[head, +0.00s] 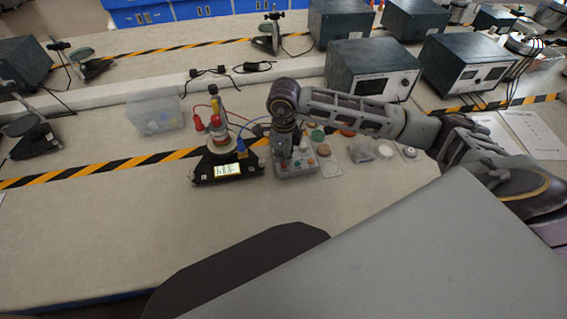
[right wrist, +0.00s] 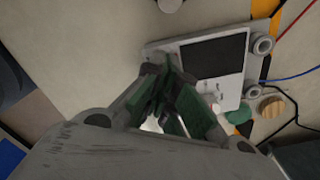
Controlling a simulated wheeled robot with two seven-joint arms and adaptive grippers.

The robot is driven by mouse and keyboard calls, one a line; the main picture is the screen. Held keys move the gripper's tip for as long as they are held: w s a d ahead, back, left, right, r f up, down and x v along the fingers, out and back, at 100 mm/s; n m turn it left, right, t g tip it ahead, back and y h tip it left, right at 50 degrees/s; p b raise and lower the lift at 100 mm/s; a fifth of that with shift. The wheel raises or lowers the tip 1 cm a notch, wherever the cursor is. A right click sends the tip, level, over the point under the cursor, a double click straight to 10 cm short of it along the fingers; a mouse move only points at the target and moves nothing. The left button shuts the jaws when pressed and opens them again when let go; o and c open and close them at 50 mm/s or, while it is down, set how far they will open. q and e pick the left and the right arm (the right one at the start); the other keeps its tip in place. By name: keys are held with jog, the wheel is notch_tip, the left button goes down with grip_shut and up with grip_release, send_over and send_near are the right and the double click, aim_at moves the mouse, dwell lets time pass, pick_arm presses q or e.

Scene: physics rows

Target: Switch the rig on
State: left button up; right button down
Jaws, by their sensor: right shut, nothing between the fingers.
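The fingers hide part of the box. A black-based instrument (head: 228,169) with a lit display and red and blue leads stands left of it. My left gripper is out of view.
Several small discs, among them a green one (head: 317,135), lie behind and right of the box. A clear plastic bin (head: 156,113) stands at the left. Dark power supplies (head: 372,66) stand behind. The bench front left is clear.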

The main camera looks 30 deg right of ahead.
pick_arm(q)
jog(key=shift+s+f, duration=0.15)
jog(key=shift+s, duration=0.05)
pick_arm(e)
jog(key=shift+f, duration=0.15)
pick_arm(q)
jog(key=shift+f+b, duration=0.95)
jog(key=shift+b, duration=0.15)
pick_arm(e)
jog(key=shift+s+f, duration=0.1)
jog(key=shift+f, duration=0.95)
dwell(0.4)
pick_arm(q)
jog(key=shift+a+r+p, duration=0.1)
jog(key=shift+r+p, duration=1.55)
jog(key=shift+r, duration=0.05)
pick_arm(e)
jog(key=shift+r, duration=3.55)
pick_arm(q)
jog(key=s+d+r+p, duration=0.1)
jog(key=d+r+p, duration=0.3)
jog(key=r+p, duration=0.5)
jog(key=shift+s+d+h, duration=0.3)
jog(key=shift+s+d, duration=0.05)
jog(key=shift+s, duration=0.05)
pick_arm(e)
notch_tip(320, 180, up, 9)
send_over(284, 166)
